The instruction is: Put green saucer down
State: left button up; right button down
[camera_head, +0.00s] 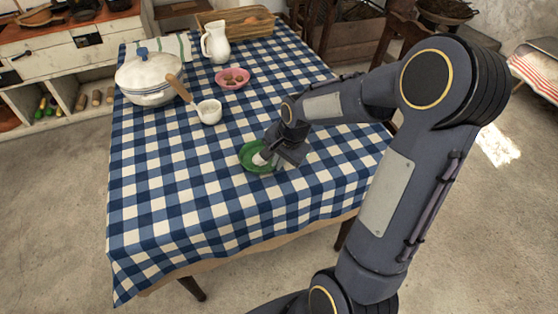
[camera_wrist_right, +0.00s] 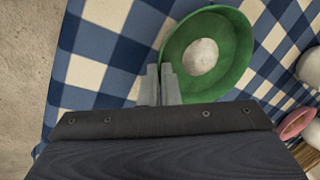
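The green saucer (camera_head: 246,150) is at the near right part of the checked table, with a round white thing (camera_head: 258,159) in it. My right gripper (camera_head: 268,156) is at the saucer's right side in the head view and partly covers it. In the right wrist view the green saucer (camera_wrist_right: 240,72) holds the white round thing (camera_wrist_right: 202,56). The two fingers of my right gripper (camera_wrist_right: 161,84) are close together, with the saucer's rim between them. Whether the saucer touches the cloth is hard to tell. My left gripper is not in view.
The table has a blue and white checked cloth (camera_head: 180,215). A white lidded pot (camera_head: 148,75), a small white pan (camera_head: 209,112), a pink bowl (camera_head: 232,79) and a white pitcher (camera_head: 215,42) stand farther back. Free cloth lies left and in front of the saucer.

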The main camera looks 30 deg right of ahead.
jog(key=shift+f, duration=0.15)
jog(key=c, duration=1.7)
grip_release()
jog(key=shift+r, duration=0.6)
jog(key=p+v, duration=0.2)
jog(key=v, duration=0.9)
jog(key=s+a+n+t+y, duration=0.1)
jog(key=s+a+n, duration=0.3)
jog(key=s, duration=0.1)
jog(key=s+a+n, duration=0.3)
jog(key=s+n, duration=0.1)
jog(key=s, duration=0.2)
jog(key=s+a+n+t+y, duration=0.1)
jog(key=s+a+n, duration=0.3)
jog(key=s, duration=0.1)
jog(key=shift+s+a+r+t+y, duration=0.2)
jog(key=shift+s+a+t+y, duration=0.05)
jog(key=shift+a+t+y, duration=0.1)
